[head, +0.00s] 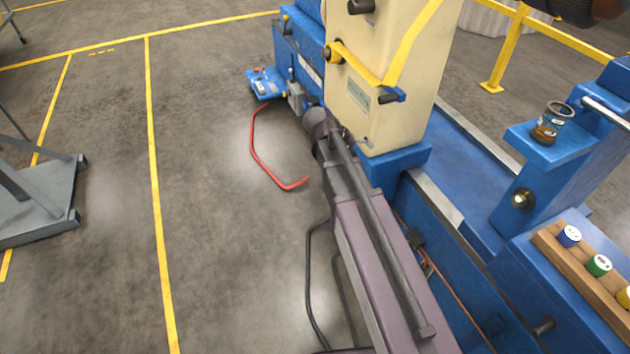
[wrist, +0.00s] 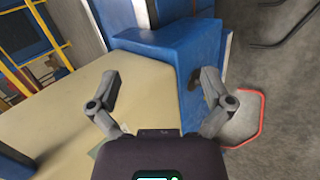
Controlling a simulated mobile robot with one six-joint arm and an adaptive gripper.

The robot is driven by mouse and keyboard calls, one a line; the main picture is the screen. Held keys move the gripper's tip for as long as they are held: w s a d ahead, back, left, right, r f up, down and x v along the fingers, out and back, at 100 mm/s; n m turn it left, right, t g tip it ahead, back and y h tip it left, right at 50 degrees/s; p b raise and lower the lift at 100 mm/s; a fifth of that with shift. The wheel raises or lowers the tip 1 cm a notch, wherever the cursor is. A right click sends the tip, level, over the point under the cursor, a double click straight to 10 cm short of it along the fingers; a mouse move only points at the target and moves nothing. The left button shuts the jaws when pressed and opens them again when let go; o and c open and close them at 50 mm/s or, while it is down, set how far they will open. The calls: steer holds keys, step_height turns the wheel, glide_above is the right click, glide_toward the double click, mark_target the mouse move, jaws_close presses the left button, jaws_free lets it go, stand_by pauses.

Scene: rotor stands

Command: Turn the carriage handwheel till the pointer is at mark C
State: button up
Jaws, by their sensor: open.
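My gripper (wrist: 159,78) is open in the wrist view, its two grey fingers spread with nothing between them. Beyond the fingers are a cream housing (wrist: 95,110) at lower left and a blue block (wrist: 165,55). A small dark part (wrist: 194,78) shows on the block beside the right finger; I cannot tell what it is. In the head view my arm reaches up to the cream housing (head: 375,110) of the blue machine, and I cannot make out the fingers there. I cannot identify the carriage handwheel, the pointer or mark C in either view.
A small blue unit (head: 264,83) sits beside the machine. A wooden rack (head: 585,270) with coloured-top spools and a brown-stained jar (head: 552,122) are at right. Open floor and a grey cart (head: 40,205) are at left.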

steer(key=w+a+f+t+h+b, duration=0.1)
steer(key=w+a+f+h+b, duration=0.2)
steer(key=b, duration=0.8)
steer(key=w+a+f+n+t+h+b, duration=0.1)
steer(key=w+a+f+t+h+b, duration=0.1)
steer(key=w+f+b, duration=0.5)
steer(key=w+a+f+t+h+b, duration=0.1)
steer(key=w+a+f+h+b, duration=0.2)
steer(key=f+b, duration=0.7)
steer(key=shift+w+a+f+n+h+b, duration=0.4)
steer(key=shift+w+a+b, duration=0.55)
steer(key=shift+a+b, duration=1.2)
steer(key=shift+d+b, duration=0.35)
steer(key=shift+d, duration=0.25)
steer(key=x, duration=0.8)
steer(key=shift+w+d, duration=0.15)
steer(key=shift+w, duration=0.1)
steer(key=c, duration=1)
